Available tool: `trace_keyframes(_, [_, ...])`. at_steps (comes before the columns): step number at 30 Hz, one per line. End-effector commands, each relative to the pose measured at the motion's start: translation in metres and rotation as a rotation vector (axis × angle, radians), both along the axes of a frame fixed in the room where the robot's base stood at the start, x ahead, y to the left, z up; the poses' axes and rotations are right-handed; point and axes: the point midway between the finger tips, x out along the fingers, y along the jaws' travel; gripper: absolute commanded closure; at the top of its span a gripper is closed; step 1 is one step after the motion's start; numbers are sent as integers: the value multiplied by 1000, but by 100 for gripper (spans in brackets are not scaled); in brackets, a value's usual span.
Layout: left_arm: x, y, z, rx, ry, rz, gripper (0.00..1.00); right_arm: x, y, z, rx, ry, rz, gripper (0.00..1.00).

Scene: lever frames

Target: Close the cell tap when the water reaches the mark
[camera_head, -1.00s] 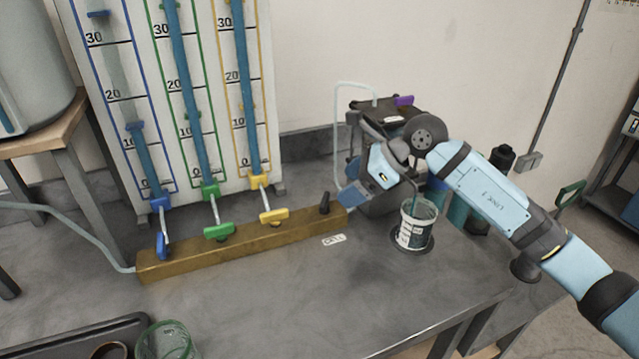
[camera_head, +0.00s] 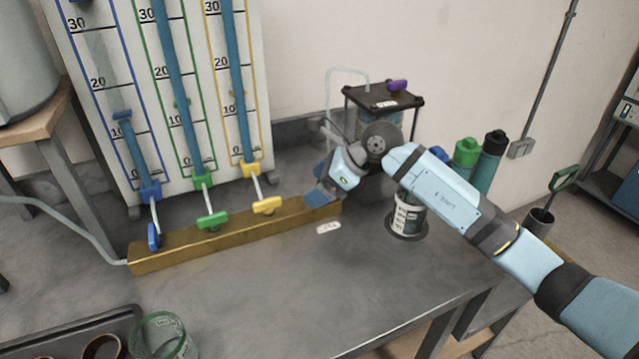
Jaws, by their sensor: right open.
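My right gripper (camera_head: 322,194) is open, pointing down at the right end of the brass manifold (camera_head: 232,238). It hides the black tap there, and I cannot tell whether it touches it. A small white label (camera_head: 328,228), too blurred to read surely, lies in front. A clear vessel with a dark lid (camera_head: 384,97) stands behind my wrist, mostly hidden, so its water level does not show. On the scale board, the blue-framed tube (camera_head: 135,150) is filled to between 10 and 20. The green-framed (camera_head: 180,80) and yellow-framed (camera_head: 232,80) tubes are filled past 30. My left gripper is not in view.
Blue (camera_head: 153,236), green (camera_head: 212,220) and yellow (camera_head: 267,205) taps stand along the manifold. A white marked cup (camera_head: 408,216) sits under my right forearm. A green-rimmed glass (camera_head: 163,338) and a dark tray (camera_head: 50,335) are at front left. The middle bench is clear.

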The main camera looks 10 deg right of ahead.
Motion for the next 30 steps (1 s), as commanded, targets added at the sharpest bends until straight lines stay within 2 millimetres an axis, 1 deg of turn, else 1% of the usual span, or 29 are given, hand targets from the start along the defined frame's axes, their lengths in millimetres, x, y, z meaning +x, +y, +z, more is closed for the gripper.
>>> trace_keyframes(1, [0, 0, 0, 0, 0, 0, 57, 0, 0, 0, 0, 0, 0, 17])
trace_keyframes(2, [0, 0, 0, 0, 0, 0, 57, 0, 0, 0, 0, 0, 0, 24])
trace_keyframes(3, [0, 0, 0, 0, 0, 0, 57, 0, 0, 0, 0, 0, 0, 33])
trace_keyframes(5, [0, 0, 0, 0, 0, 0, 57, 0, 0, 0, 0, 0, 0, 47])
trace_keyframes(6, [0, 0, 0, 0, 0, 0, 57, 0, 0, 0, 0, 0, 0, 56])
trace_keyframes(7, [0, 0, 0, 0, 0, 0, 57, 0, 0, 0, 0, 0, 0, 62])
trace_keyframes(14, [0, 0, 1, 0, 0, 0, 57, 0, 0, 0, 0, 1, -12, 62])
trace_keyframes(20, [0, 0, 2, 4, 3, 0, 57, -1, 0, 1, -1, 0, -77, 62])
trace_keyframes(26, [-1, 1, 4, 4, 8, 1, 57, -1, 1, 2, -1, -2, -216, 62])
trace_keyframes(30, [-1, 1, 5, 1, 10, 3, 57, -2, 1, 1, 0, -2, -344, 62])
